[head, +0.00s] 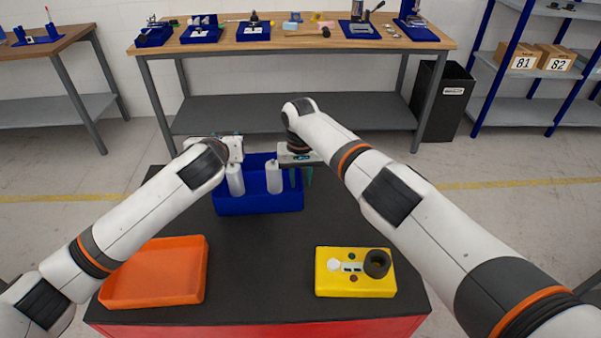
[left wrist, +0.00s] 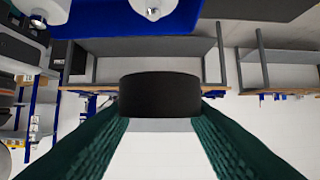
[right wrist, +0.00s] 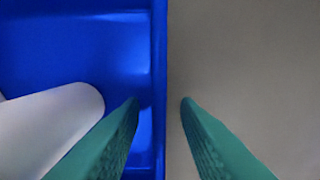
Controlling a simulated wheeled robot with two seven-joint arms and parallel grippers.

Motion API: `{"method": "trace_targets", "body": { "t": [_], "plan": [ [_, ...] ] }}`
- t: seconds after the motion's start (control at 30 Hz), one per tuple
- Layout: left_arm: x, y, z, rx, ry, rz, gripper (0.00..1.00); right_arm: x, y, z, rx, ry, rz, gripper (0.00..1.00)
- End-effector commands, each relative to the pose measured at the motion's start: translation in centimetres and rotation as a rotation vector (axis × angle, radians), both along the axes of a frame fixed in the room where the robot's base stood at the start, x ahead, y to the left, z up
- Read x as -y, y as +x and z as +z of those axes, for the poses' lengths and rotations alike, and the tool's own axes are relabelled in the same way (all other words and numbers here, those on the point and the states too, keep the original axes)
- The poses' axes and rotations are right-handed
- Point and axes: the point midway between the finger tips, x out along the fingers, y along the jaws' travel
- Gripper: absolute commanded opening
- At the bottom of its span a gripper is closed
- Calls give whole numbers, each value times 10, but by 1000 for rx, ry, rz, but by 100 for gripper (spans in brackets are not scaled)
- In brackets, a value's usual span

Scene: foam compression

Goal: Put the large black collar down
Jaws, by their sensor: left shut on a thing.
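The large black collar (left wrist: 160,95) shows in the left wrist view as a dark, short cylinder. It sits between the green fingertips of my left gripper (left wrist: 160,108), which is shut on it. In the head view the left gripper's fingers and this collar are hidden behind the arm, near the blue bin. My right gripper (right wrist: 160,100) is open and empty, with a blue bin wall in line between its fingers. In the head view the right gripper (head: 302,176) points down at the bin's right edge.
The blue bin (head: 258,204) holds white bottles (head: 274,178). A yellow block (head: 330,285) carries a black ring (head: 377,263), a white round part and small buttons. An orange tray (head: 155,290) lies at the left. The black tabletop (head: 260,270) is clear between tray and block.

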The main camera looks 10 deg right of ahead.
Motion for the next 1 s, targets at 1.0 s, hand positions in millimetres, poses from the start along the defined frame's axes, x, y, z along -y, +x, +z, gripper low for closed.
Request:
{"method": "trace_targets", "body": {
  "t": [1.0],
  "plan": [
    [-5, -33, 32, -6, 0, -215, 20, 0, 0, 0, 0, 0, 1, 0]
  ]
}}
